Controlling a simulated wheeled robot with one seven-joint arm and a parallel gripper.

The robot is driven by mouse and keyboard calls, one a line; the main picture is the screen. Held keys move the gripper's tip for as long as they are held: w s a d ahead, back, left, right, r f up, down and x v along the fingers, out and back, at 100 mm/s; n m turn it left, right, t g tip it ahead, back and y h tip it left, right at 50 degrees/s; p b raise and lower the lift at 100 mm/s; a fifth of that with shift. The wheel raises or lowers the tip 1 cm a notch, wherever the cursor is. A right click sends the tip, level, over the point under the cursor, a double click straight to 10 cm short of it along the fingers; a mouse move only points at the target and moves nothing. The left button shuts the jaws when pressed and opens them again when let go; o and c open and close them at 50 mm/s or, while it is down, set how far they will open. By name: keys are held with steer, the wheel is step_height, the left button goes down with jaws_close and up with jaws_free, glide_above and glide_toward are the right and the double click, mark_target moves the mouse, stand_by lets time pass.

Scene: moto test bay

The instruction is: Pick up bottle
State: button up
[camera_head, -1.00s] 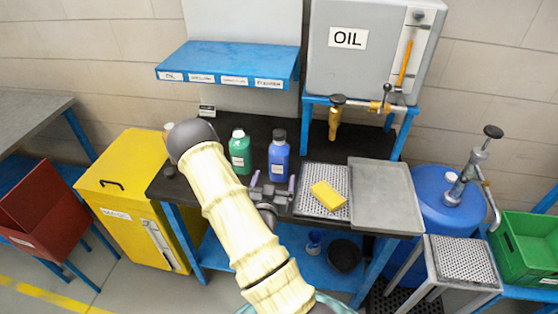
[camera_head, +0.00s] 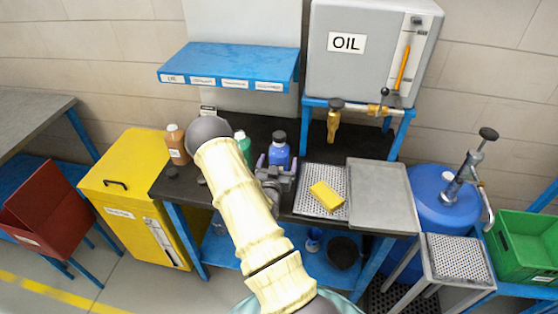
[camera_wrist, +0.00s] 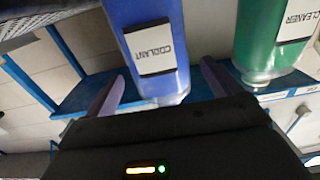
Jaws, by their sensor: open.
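A blue bottle with a black cap (camera_head: 279,152) stands upright on the dark bench top. In the wrist view the blue bottle (camera_wrist: 158,80) appears upside down, with a label reading COOLANT. My gripper (camera_head: 278,166) is open, its two purple fingers on either side of the blue bottle. Whether they touch it, I cannot tell. A green bottle (camera_head: 244,147) is partly hidden behind my arm; the wrist view shows the green bottle (camera_wrist: 272,45) with a CLEANER label, right of the fingers. A brown bottle (camera_head: 177,145) stands farther left.
A perforated tray (camera_head: 321,206) with a yellow sponge (camera_head: 326,195) and a grey tray (camera_head: 382,190) lie right of my gripper. A blue shelf (camera_head: 228,62) overhangs the bench's back. The grey OIL tank (camera_head: 372,70) with its brass tap (camera_head: 333,120) stands at the back right.

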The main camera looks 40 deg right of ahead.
mark_target(279, 134)
steer(key=shift+p+x, duration=0.55)
steer(key=shift+x, duration=1.3)
steer(key=shift+a, duration=0.15)
steer(key=shift+w+r, duration=0.1)
steer(key=c, duration=1.5)
step_height(279, 134, up, 10)
steer(key=shift+b, duration=1.1)
